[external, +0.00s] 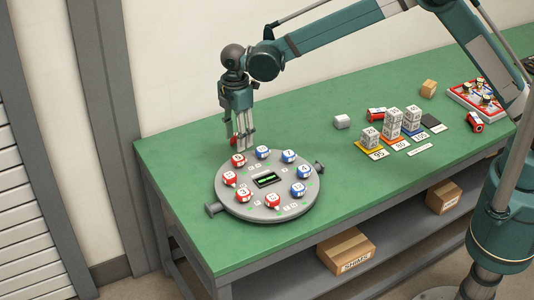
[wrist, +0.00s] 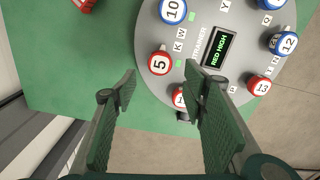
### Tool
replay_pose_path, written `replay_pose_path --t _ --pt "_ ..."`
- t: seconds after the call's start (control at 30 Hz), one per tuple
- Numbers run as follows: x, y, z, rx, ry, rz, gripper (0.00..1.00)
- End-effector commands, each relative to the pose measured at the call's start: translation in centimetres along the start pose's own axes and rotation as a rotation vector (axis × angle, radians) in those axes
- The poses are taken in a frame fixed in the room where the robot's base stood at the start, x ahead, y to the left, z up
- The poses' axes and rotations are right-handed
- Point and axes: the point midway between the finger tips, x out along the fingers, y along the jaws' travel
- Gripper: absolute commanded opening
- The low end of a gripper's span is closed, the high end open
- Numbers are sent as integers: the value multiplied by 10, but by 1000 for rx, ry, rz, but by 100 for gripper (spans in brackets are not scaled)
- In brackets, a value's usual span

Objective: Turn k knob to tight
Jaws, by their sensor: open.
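A round grey trainer disc (external: 265,207) on the green table carries red and blue numbered knobs around its rim. In the wrist view, the red knob 5 (wrist: 159,63) has a small tile lettered K (wrist: 179,47) beside it, with a W tile and a green square nearby. My gripper (external: 241,145) points down over the disc's far left rim, close above a red knob (external: 238,160). Its fingers are apart and empty, with knob 5 just beyond the gap between the fingertips (wrist: 161,84). A red knob below is partly hidden by the right finger.
The disc's central display (wrist: 217,50) reads RED HIGH. A blue knob 10 (wrist: 173,11) is close to knob 5.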

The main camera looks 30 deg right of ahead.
Motion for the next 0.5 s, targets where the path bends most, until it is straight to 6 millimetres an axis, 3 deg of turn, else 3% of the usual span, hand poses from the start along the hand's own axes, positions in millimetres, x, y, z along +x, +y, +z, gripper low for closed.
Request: replay_pose_path --t 0.27,0.5 --pt "13 0 0 0 0 0 43" --pt "40 0 0 0 0 0 43"
